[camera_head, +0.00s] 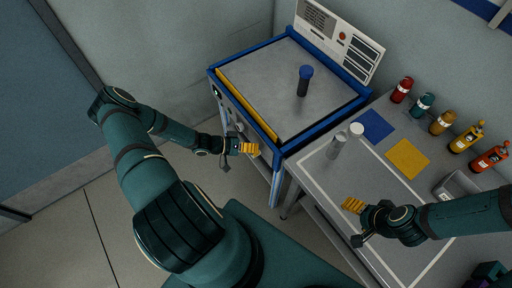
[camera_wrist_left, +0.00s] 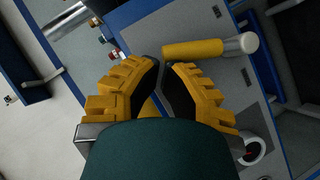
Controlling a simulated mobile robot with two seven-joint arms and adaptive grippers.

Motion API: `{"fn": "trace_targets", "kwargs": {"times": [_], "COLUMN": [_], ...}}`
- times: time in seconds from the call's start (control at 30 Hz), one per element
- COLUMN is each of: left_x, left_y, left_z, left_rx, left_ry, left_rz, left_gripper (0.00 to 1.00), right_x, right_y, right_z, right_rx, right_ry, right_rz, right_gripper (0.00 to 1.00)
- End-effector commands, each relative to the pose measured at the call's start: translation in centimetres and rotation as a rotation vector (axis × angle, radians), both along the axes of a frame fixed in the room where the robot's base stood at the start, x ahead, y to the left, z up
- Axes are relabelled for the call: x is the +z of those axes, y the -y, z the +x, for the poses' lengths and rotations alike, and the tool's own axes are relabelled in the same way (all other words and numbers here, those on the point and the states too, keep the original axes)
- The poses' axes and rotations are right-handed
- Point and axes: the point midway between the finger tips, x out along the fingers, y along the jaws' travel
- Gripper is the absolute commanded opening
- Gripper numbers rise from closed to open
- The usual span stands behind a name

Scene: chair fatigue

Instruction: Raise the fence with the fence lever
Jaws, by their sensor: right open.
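The machine (camera_head: 320,95) has a grey top, blue frame and a yellow bar, seemingly the fence (camera_head: 245,102), along its front edge. A yellow handle (camera_wrist_left: 195,49) with a silver, cream-capped end shows in the left wrist view, just beyond my fingertips; it may be the fence lever. My left gripper (camera_head: 250,147) is at the machine's front, below the yellow bar. In the wrist view its fingers (camera_wrist_left: 162,66) have tips close together, with nothing clearly between them. The handle looks apart from them. My right gripper (camera_head: 350,205) is open and empty above the side table.
A blue-capped post (camera_head: 304,80) stands on the machine top, with a control panel (camera_head: 340,38) behind. The side table (camera_head: 340,180) holds two metal cylinders (camera_head: 347,140), blue and yellow squares, and several bottles (camera_head: 465,138). Floor left of the machine is clear.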

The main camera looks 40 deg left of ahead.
Motion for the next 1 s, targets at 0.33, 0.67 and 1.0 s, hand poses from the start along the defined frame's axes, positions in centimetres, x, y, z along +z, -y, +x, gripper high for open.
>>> {"fn": "trace_targets", "kwargs": {"times": [0.33, 0.67, 1.0], "left_x": [0.0, -0.3, -0.3], "left_y": [0.9, 1.6, 1.7], "left_z": [-0.3, -0.6, -0.6], "left_rx": [0.000, -0.001, -0.001], "left_ry": [0.022, 0.025, 0.025], "left_rz": [0.061, 0.071, 0.071], "left_gripper": [0.00, 0.00, 0.00], "right_x": [1.3, 1.7, 1.7], "right_y": [0.1, 0.1, 0.1], "right_z": [0.0, 0.0, 0.0], "right_rx": [0.000, 0.000, 0.000], "right_ry": [0.000, 0.001, 0.001], "right_rz": [0.002, 0.003, 0.003], "right_gripper": [0.71, 0.71, 0.71]}}
